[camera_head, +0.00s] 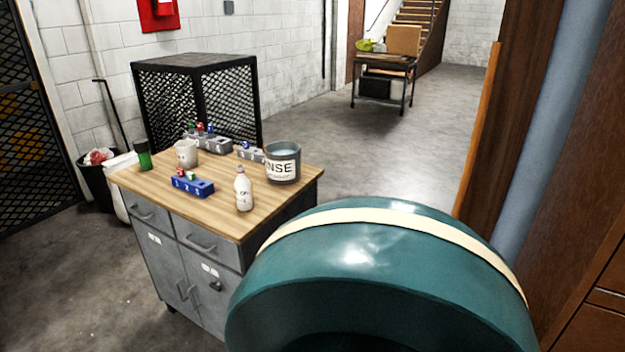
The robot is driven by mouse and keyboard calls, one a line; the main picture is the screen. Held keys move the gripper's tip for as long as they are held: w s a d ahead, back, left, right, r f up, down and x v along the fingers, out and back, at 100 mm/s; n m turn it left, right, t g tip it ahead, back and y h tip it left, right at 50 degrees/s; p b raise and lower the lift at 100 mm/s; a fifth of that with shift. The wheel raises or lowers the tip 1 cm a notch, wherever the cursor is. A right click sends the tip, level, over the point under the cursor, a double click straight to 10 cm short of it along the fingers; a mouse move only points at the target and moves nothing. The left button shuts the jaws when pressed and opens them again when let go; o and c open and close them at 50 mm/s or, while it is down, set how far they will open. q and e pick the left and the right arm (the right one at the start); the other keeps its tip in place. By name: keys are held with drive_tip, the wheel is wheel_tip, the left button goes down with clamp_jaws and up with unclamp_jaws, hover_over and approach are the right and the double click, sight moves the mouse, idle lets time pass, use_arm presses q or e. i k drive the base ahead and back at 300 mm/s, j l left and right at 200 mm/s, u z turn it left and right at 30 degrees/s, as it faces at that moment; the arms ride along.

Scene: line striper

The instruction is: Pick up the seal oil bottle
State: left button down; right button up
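A small white bottle (243,190) with a narrow neck stands upright near the front right edge of a wooden-topped cabinet (225,205). Its dark label marks are too small to read, so I cannot confirm that it is the seal oil bottle. A dark green cylindrical container (143,155) stands at the top's left edge. Small red, green and other pieces sit in the numbered grey holder at the back, and I cannot tell what they are. Neither of my grippers is in view.
A grey bucket (283,172) marked "NSE", a white mug (187,154), a blue numbered holder (192,187) and a grey holder (208,144) share the top. A large teal rounded object (370,255) with a cream band blocks the near foreground.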

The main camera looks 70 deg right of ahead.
sight(243, 189)
drive_tip(key=z, duration=1.95)
